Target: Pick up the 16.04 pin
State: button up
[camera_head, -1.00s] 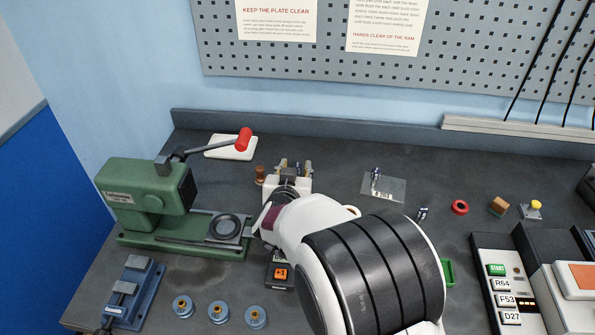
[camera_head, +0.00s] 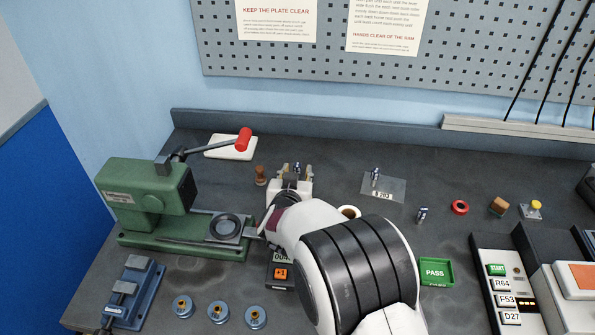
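No "16.04" marking is legible, so I cannot tell which pin carries it. One small metallic pin (camera_head: 376,174) stands on a clear labelled bag at the back centre. Another small pin (camera_head: 422,214) stands on the bench to the right of my arm. My gripper (camera_head: 296,170) is at the back centre, beyond my white wrist and left of the bag. It is small in this view, and my wrist partly hides it. A small dark and bluish shape shows at its fingertips; I cannot tell whether it is a held pin.
A green press (camera_head: 150,200) with a red-knobbed lever stands left. A small display unit (camera_head: 281,274) sits partly behind my arm. A green PASS tray (camera_head: 436,272), a red ring (camera_head: 460,207) and a labelled panel (camera_head: 497,290) are right. Several blue round pieces (camera_head: 219,312) lie in front.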

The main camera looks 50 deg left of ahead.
jog(key=shift+c, duration=0.3)
grip_shut()
jog(key=shift+r, duration=0.2)
notch_tip(320, 180, up, 10)
jog(key=shift+f, duration=0.15)
dwell(0.4)
dwell(0.4)
